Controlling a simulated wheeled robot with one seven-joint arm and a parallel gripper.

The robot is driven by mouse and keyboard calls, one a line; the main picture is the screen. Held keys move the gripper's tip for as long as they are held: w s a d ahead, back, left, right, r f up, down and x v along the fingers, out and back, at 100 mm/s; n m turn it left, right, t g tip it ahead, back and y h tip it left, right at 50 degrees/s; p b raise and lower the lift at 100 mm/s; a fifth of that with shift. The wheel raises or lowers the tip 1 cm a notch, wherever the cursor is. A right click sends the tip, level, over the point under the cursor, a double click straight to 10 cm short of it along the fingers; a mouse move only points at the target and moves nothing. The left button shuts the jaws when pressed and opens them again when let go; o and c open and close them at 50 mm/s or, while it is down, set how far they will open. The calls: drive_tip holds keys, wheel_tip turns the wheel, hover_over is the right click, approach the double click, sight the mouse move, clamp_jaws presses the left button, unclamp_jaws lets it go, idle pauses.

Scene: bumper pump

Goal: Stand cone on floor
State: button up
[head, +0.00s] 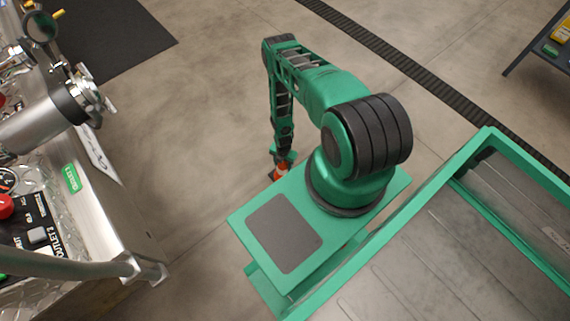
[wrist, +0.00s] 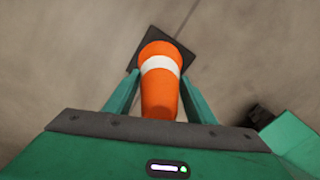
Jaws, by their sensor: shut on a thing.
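The orange cone (wrist: 159,90) with a white band and a dark square base (wrist: 185,60) is between the two green fingers of my gripper (wrist: 152,98) in the wrist view. The gripper is shut on the cone's sides. The narrow end points toward the wrist and the base points away, toward the floor (wrist: 70,60). In the head view only a small orange part of the cone (head: 281,170) shows below my gripper (head: 280,167), beside my green base. The base of the cone is hidden there, and I cannot tell whether it touches the floor.
A metal pump panel (head: 95,190) with pipes and a red knob stands at the left. A green-framed tray (head: 480,145) is at the right. A dark mat (head: 110,35), a floor grate (head: 400,60) and a shelf (head: 540,50) lie farther off. The middle floor is clear.

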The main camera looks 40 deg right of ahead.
drive_tip(key=o, duration=1.7)
